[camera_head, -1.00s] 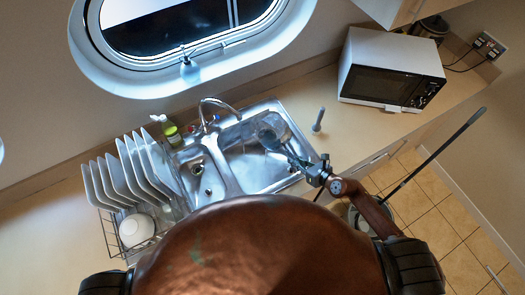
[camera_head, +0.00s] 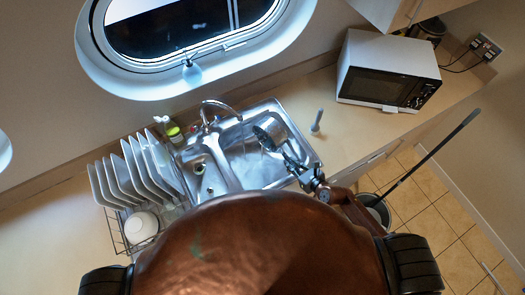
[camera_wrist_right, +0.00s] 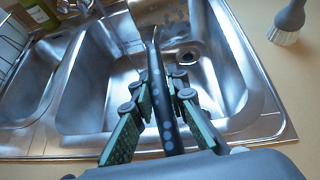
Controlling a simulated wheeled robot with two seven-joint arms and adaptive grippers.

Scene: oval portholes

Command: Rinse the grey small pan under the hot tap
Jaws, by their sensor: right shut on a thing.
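The grey small pan (camera_head: 267,138) is over the right basin of the steel sink (camera_head: 305,145), right of the tap (camera_head: 216,104). My right gripper (camera_head: 298,163) is shut on its dark handle. In the right wrist view the handle (camera_wrist_right: 160,105) runs between the pads of my right gripper (camera_wrist_right: 162,88), and the pan (camera_wrist_right: 154,50) shows nearly edge-on, as a thin strip. The tap's spout curves over the sink, with small red and blue marks near its base. My left gripper is out of view.
A dish rack (camera_head: 118,215) with several white plates and a bowl stands left of the sink. A green bottle (camera_head: 174,133) is behind the left basin. A grey brush (camera_head: 317,121) stands on the counter to the right, with a microwave (camera_head: 388,72) beyond it. The right counter is mostly clear.

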